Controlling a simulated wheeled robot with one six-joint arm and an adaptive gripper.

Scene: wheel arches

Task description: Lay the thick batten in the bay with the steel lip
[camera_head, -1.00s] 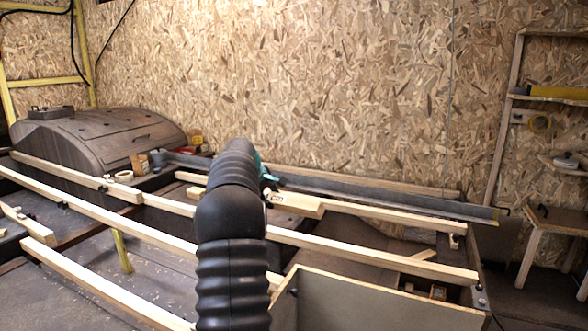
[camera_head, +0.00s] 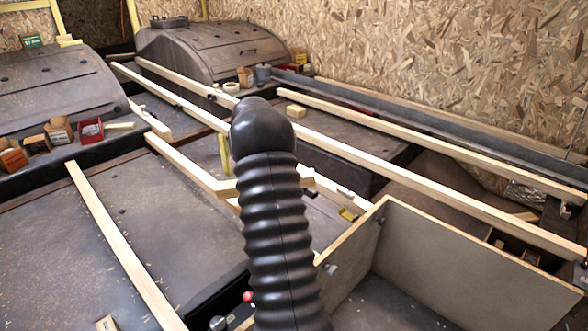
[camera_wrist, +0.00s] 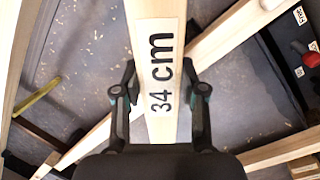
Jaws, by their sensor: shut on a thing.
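My gripper (camera_wrist: 160,82) is shut on a pale wooden batten (camera_wrist: 158,125) marked "34 cm" in the wrist view. Its fingers press on both long sides, and the batten runs between them toward the top edge. The frames do not show its thickness against others. In the head view my arm hides the gripper and most of the held batten. A grey steel strip (camera_head: 400,118) runs along the far wall beside a bay; I cannot tell whether this is the steel lip.
Long wooden rails (camera_head: 345,152) divide the floor into bays. A panelled box (camera_head: 465,250) stands front right. Two dark wheel arches (camera_head: 215,52) lie at the back and left. Small cartons (camera_head: 58,130) sit on the left ledge. A loose batten (camera_head: 115,235) lies front left.

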